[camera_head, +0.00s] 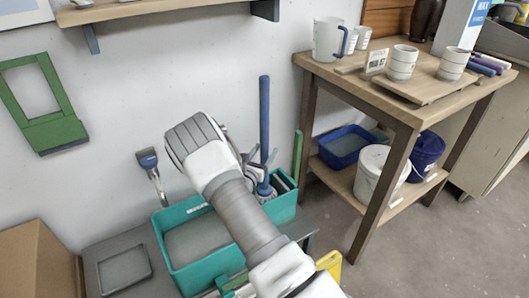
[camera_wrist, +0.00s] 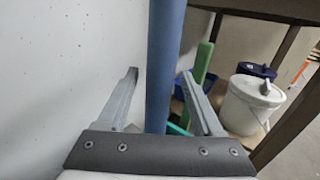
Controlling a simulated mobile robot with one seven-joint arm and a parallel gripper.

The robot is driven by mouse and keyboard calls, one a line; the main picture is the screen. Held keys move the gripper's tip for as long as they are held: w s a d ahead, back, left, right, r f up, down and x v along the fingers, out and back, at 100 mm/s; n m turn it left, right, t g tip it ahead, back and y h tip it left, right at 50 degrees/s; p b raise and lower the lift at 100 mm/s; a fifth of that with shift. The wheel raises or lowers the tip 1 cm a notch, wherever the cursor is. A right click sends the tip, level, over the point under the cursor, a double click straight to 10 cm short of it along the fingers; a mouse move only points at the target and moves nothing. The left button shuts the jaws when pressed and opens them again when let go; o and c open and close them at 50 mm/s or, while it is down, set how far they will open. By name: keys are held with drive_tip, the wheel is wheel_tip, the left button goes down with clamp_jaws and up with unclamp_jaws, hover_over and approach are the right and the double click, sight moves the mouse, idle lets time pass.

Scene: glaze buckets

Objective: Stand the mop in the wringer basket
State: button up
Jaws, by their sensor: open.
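The mop's blue handle (camera_head: 264,115) stands upright at the right end of the teal bucket (camera_head: 163,240). A blue piece at its foot shows near the bucket's far rim, but my arm hides much around it. I cannot tell whether the foot is inside the wringer basket. A dark grey part (camera_head: 285,182) in the bucket's right end may belong to the wringer. My gripper (camera_head: 258,156) is open around or just behind the handle. In the wrist view, the handle (camera_wrist: 164,60) passes between the open fingers of my gripper (camera_wrist: 160,75), with gaps on both sides.
A green upright bar (camera_head: 298,155) stands right of the mop. A wooden table (camera_head: 345,75) holds mugs and a board; its lower shelf carries a blue tub (camera_head: 345,148) and a white bucket (camera_head: 378,175). A brush (camera_head: 149,165) hangs on the wall. A wall shelf (camera_head: 130,12) is above.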

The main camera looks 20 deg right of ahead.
drive_tip(key=p+v, duration=0.3)
drive_tip(key=v, duration=0.9)
drive_tip(key=s+d+r+m+g, duration=0.4)
drive_tip(key=s+r+m+g, duration=0.2)
drive_tip(key=s+r+m, duration=0.15)
drive_tip(key=s+d+r+m+g, duration=0.5)
drive_tip(key=s+r+m+g, duration=0.15)
drive_tip(key=r+m, duration=0.25)
drive_tip(key=s+a+r+m+t+y, duration=0.2)
drive_tip(key=s+a+r+m+y, duration=0.3)
drive_tip(key=s+a+r+y, duration=0.1)
drive_tip(key=s+a+r+m+t+y, duration=0.3)
drive_tip(key=s+a+r+m+y, duration=0.2)
drive_tip(key=s+a, duration=0.3)
drive_tip(key=s+m+y, duration=0.1)
drive_tip(key=s, duration=0.2)
drive_tip(key=shift+r, duration=0.4)
wheel_tip(320, 180, up, 21)
drive_tip(key=p, duration=2.1)
